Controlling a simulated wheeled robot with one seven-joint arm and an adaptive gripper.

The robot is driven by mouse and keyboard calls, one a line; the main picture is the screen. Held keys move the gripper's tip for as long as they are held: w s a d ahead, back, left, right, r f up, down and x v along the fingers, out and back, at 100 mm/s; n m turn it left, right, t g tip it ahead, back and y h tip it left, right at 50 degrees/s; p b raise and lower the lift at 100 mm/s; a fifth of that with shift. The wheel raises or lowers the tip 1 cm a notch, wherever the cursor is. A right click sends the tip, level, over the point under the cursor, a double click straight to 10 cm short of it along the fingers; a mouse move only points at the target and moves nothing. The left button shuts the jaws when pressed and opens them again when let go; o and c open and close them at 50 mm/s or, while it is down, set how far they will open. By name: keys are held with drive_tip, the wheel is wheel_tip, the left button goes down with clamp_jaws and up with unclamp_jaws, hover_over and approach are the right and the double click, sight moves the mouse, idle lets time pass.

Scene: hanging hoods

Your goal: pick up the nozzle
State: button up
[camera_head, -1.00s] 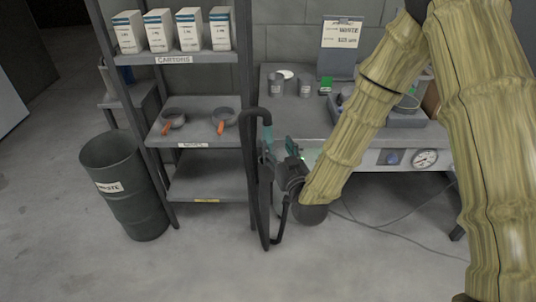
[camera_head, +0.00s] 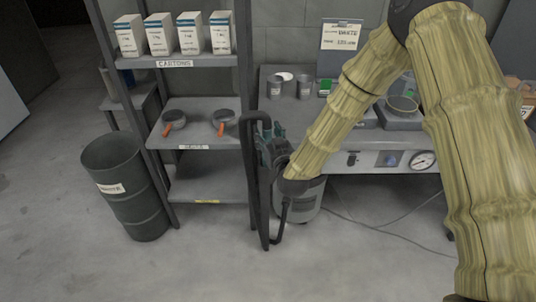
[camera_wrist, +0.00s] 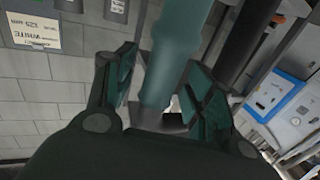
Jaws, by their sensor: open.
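The nozzle (camera_wrist: 178,45) is a teal tube that runs down between my gripper's fingers in the wrist view. Its lower end darkens and is partly hidden by the gripper body. My gripper (camera_wrist: 162,65) is open, with one dark green-lined finger on each side of the tube. I cannot tell whether either finger touches it. In the head view my gripper (camera_head: 272,135) is beside the upright black hose (camera_head: 263,195), right of the shelf rack. There the nozzle is hard to tell apart from the green fingers.
A grey canister (camera_head: 307,200) stands on the floor under my forearm. The shelf rack (camera_head: 205,185) stands close on the left, with cartons above and orange-handled pans. A waste bin (camera_head: 130,205) is further left. A workbench (camera_head: 345,158) is behind; a cable lies on the floor.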

drive_tip(key=shift+c, duration=0.4)
clamp_jaws()
drive_tip(key=shift+r, duration=0.1)
wheel_tip(320, 180, up, 28)
drive_tip(key=p, duration=0.4)
idle(1.7)
drive_tip(key=shift+f, duration=0.2)
